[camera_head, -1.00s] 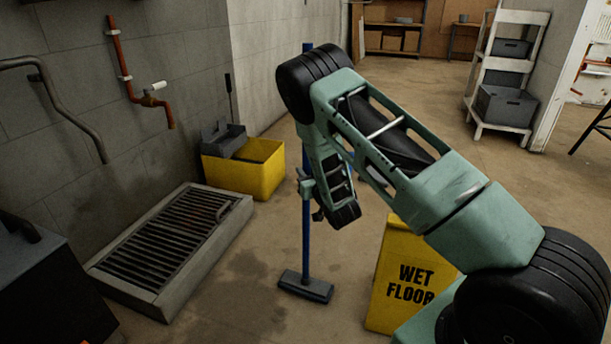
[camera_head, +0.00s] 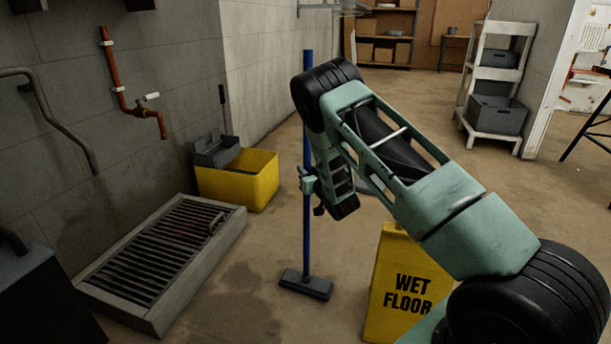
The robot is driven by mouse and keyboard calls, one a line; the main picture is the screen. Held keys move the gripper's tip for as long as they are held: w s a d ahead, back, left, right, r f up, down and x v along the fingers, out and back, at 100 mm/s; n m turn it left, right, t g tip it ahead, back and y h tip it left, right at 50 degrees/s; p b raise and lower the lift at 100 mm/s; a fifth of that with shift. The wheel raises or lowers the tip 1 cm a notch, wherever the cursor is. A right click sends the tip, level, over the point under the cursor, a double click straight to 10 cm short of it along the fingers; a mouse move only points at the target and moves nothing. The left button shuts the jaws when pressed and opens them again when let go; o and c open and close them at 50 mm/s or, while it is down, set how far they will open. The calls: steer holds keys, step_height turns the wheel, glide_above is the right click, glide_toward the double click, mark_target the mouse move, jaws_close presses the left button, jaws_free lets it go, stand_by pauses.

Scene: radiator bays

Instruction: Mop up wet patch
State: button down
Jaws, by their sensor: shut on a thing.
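The mop has a long blue handle (camera_head: 307,110) and a flat dark grey head (camera_head: 306,284). It stands nearly upright, with its head down at the floor; I cannot tell whether it presses on it. My gripper (camera_head: 308,184) is shut on the blue handle about midway up. The wet patch (camera_head: 232,300) is a darker, irregular stain on the brown concrete, to the left of the mop head and right of the drain. Its lower part runs to the picture's bottom edge.
A slatted floor drain with a raised rim (camera_head: 226,250) lies at left. Behind it stands a yellow mop bucket (camera_head: 240,185) with a grey wringer. A yellow wet floor sign (camera_head: 397,285) stands right of the mop. A white shelf rack (camera_head: 492,85) is farther back; open floor lies between.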

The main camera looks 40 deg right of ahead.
steer(key=w+d+b, duration=0.2)
steer(key=w+d, duration=0.3)
steer(key=d, duration=0.2)
steer(key=shift+w, duration=0.25)
stand_by(0.6)
steer(key=shift+r, duration=0.15)
step_height(320, 180, up, 7)
steer(key=p, duration=0.4)
stand_by(0.3)
